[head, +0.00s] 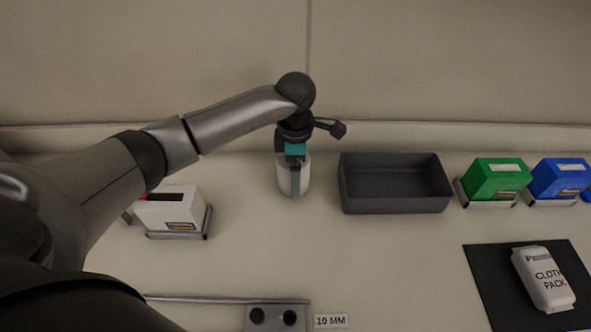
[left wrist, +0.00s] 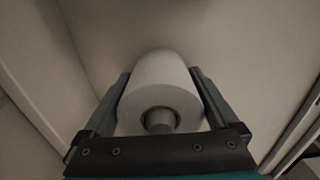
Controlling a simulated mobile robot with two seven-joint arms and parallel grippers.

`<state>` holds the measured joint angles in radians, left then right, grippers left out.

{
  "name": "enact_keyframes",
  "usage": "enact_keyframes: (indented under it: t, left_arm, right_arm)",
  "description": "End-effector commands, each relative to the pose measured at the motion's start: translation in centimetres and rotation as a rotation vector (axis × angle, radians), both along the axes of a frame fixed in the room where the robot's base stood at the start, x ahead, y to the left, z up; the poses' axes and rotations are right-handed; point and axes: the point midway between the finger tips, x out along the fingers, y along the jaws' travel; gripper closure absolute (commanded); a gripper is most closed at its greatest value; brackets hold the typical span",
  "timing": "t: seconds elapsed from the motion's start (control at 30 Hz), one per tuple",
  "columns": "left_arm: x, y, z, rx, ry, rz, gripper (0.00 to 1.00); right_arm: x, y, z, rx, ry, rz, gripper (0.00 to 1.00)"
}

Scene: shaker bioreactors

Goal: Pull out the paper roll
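The white paper roll (head: 305,176) stands upright on the bench near the wall in the head view. In the left wrist view the roll (left wrist: 161,85) sits between my left gripper's fingers, with its brown core and a grey post inside facing me. My left gripper (head: 295,185) points down over the roll, one finger on each side. The fingers lie very close along its sides; I cannot tell whether they press on it. The fingers hide part of the roll in the head view. My right gripper is not in view.
A dark grey open bin (head: 395,207) stands just right of the roll. Green (head: 497,178) and blue (head: 557,177) boxes are farther right. A white box (head: 170,210) is at left. A cloth pack (head: 543,280) lies on a black mat (head: 485,262). A "10 MM" label (head: 331,321) is in front.

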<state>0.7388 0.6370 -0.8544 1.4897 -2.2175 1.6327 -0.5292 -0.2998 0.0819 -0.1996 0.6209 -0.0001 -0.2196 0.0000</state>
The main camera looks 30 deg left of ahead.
Motion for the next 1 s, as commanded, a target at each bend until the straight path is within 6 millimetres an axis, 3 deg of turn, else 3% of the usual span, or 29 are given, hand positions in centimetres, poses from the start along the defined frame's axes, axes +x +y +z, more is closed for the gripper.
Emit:
enact_keyframes:
  t: [0.07, 0.63, 1.0]
  left_arm:
    - [0.00, -0.01, 0.02, 0.000, 0.000, 0.000, 0.17]
    - [0.00, -0.01, 0.05, 0.000, 0.000, 0.000, 0.80]
    - [0.03, -0.01, 0.77, 0.000, -0.001, -0.001, 0.80]
  right_arm:
    - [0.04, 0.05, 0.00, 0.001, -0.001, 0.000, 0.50]
    - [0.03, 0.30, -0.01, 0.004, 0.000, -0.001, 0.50]
    - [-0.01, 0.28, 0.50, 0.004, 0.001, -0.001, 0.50]
